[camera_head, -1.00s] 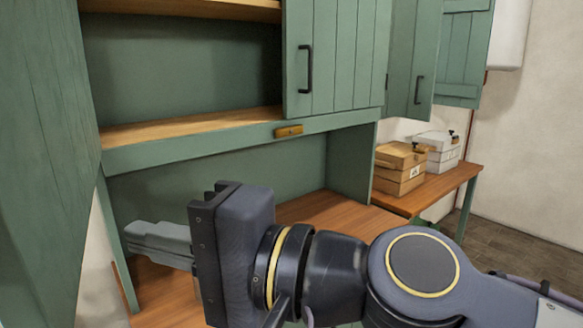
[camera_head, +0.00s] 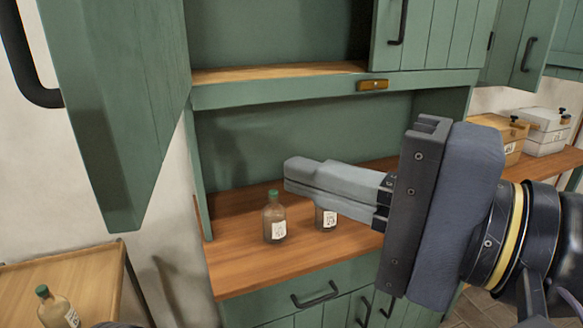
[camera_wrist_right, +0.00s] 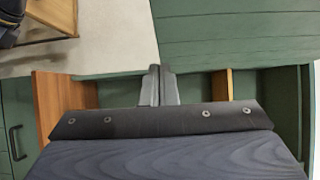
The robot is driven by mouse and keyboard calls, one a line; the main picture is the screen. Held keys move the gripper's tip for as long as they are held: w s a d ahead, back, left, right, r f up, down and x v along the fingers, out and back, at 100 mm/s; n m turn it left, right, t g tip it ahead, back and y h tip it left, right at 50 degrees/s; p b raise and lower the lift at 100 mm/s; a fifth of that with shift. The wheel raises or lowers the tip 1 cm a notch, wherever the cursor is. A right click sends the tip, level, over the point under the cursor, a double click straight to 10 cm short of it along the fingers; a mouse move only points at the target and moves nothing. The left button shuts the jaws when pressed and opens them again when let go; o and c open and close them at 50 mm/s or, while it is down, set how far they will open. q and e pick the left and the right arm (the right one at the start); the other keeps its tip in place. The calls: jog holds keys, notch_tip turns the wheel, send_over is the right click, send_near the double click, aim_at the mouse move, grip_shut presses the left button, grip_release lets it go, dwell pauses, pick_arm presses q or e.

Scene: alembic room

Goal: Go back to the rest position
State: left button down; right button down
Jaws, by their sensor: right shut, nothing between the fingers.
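My right gripper (camera_head: 300,178) reaches in from the right in the head view, in front of the green cabinet. Its fingers are together and hold nothing. It also shows in the right wrist view (camera_wrist_right: 158,74), fingers side by side, with a green door beyond. The fingers cover part of a labelled bottle (camera_head: 327,217) on the wooden counter behind them. My left gripper cannot be made out in either view.
A green-capped bottle (camera_head: 274,218) stands on the wooden counter (camera_head: 255,265). Another bottle (camera_head: 56,308) stands on a side table (camera_head: 85,270) at lower left. An open green door (camera_head: 120,120) hangs at left. Boxes (camera_head: 545,130) stand at right.

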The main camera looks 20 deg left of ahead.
jog(key=w+d+f+t+h+p, duration=0.2)
jog(key=w+d+f+h, duration=0.15)
jog(key=d+f, duration=0.45)
jog(key=w+d+f+t+h+p, duration=0.2)
jog(key=d+f+h, duration=0.3)
jog(key=d+f, duration=0.35)
jog(key=s+d+f+g+h+p, duration=0.1)
jog(key=s+d+f+h, duration=0.1)
jog(key=d+f, duration=0.4)
jog(key=s+d+f+g+h+p, duration=0.1)
jog(key=s+d+f+h, duration=0.2)
jog(key=f, duration=0.6)
jog(key=d, duration=0.2)
jog(key=shift+s+d+f+n, duration=0.2)
jog(key=shift+d+f+n, duration=0.2)
